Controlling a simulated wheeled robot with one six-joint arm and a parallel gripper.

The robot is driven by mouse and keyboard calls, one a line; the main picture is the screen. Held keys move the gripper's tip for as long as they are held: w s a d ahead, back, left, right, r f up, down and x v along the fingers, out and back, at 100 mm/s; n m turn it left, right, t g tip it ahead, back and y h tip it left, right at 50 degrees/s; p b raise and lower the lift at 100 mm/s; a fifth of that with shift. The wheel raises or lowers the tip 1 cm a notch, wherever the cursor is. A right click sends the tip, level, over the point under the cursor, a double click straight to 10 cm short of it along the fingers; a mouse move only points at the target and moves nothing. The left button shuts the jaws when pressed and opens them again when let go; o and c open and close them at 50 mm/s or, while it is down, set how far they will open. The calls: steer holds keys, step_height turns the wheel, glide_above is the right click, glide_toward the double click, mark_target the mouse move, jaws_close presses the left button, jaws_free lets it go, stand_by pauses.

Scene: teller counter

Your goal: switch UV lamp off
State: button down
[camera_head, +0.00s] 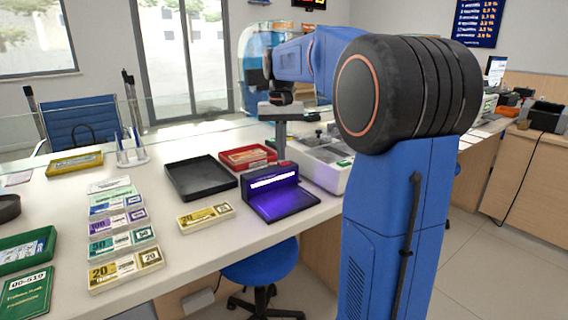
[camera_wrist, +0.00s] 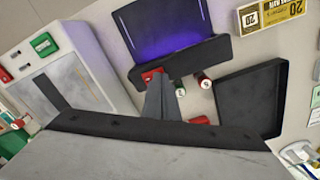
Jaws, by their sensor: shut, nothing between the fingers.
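The UV lamp (camera_head: 272,193) is a dark box on the counter with a bright strip and a purple glow over its base. In the wrist view the lamp (camera_wrist: 165,30) is at the top, also glowing purple. A small red part (camera_wrist: 152,74), which looks like its switch, sits at the lamp's near edge. My gripper (camera_head: 281,157) points down just behind the lamp. In the wrist view my gripper (camera_wrist: 158,90) is shut and empty, its tips very close to the red part. I cannot tell whether they touch.
A black tray (camera_head: 200,180) and a red tray (camera_head: 246,158) stand left of and behind the lamp. A white-grey machine (camera_head: 325,165) is close on its right. A banknote bundle (camera_head: 205,217) lies left of the lamp. Small red-and-white cylinders (camera_wrist: 205,82) are near my fingers.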

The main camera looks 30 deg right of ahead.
mark_target(281, 163)
steer(key=shift+f, duration=0.75)
stand_by(0.7)
steer(key=shift+r, duration=0.1)
step_height(281, 163, up, 7)
stand_by(1.0)
stand_by(0.4)
steer(key=s+a+f+n+t, duration=0.1)
steer(key=s+a+f+n, duration=0.1)
steer(key=s+a+f, duration=0.45)
steer(key=s+a+f+n+t, duration=0.1)
steer(key=s+a, duration=0.3)
steer(key=s, duration=0.6)
steer(key=s+a+f+n+t, duration=0.1)
steer(key=s+a+f, duration=0.1)
steer(key=s+f, duration=0.5)
steer(key=s+a+f+n+t, duration=0.1)
steer(key=s+a+f, duration=0.2)
steer(key=s+f, duration=0.3)
steer(key=shift+s+a+f+n+t, duration=0.15)
steer(key=shift+s+f+n+t, duration=0.2)
steer(key=shift+f, duration=0.35)
